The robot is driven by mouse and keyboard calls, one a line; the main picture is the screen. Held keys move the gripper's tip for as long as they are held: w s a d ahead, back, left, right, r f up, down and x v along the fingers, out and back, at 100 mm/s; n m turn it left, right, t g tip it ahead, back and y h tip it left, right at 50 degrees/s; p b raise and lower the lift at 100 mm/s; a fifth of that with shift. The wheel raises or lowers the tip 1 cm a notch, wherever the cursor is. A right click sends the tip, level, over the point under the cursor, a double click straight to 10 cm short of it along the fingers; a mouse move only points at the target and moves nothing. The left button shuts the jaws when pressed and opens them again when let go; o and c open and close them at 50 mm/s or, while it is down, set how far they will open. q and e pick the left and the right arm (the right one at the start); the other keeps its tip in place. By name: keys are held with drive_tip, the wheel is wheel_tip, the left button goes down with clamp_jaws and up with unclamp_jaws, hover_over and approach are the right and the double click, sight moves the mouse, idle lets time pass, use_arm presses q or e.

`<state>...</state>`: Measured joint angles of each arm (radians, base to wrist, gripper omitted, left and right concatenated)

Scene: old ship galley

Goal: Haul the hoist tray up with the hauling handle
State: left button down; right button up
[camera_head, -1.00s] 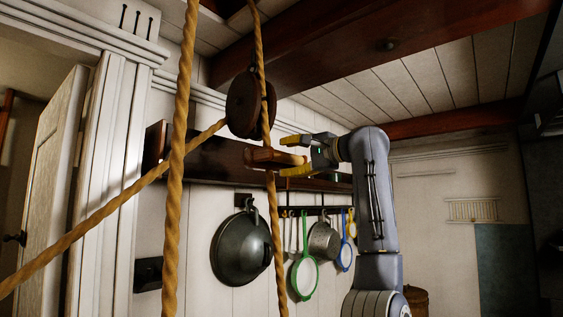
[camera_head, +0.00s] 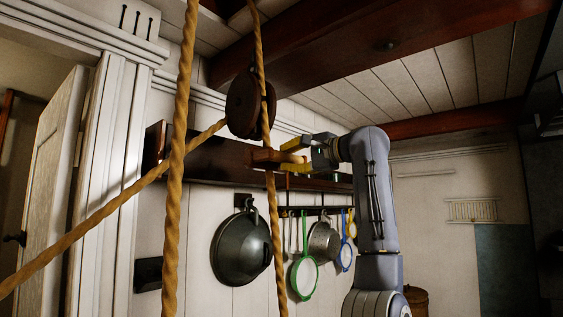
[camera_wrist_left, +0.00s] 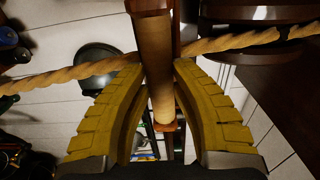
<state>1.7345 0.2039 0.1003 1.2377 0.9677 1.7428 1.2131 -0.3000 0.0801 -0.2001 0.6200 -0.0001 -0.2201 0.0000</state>
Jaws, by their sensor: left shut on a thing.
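The hauling handle (camera_head: 261,157) is a wooden bar set on the right-hand vertical rope (camera_head: 274,222), just below a dark round pulley block (camera_head: 243,104). My left gripper (camera_head: 290,157) reaches it from the right with yellow fingers and is shut on the handle. In the left wrist view the handle (camera_wrist_left: 155,60) runs lengthwise between the two ridged yellow fingers, with the rope crossing behind it. The hoist tray does not show in these frames. My right gripper does not show.
A thick rope (camera_head: 173,190) hangs nearer on the left, and a slanting rope (camera_head: 95,220) runs to the pulley. Behind are a wall shelf (camera_head: 215,163), a hanging dark pan lid (camera_head: 241,248) and several utensils. A ceiling beam (camera_head: 380,50) crosses above.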

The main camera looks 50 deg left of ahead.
use_arm(q)
wheel_tip(320, 180, down, 22)
drive_tip(key=w+d, duration=0.1)
drive_tip(key=shift+w+d, duration=0.15)
drive_tip(key=shift+w, duration=0.25)
idle(0.4)
wheel_tip(320, 180, down, 22)
drive_tip(key=w+d, duration=0.1)
drive_tip(key=w, duration=0.1)
drive_tip(key=shift+d, duration=0.2)
idle(0.3)
wheel_tip(320, 180, down, 22)
drive_tip(key=w+d, duration=0.1)
drive_tip(key=shift+w+d, duration=0.2)
drive_tip(key=shift+w, duration=0.1)
idle(0.5)
wheel_tip(320, 180, down, 22)
drive_tip(key=w+d, duration=0.1)
drive_tip(key=shift+w+d+r, duration=0.2)
drive_tip(key=shift+w, duration=0.2)
idle(0.4)
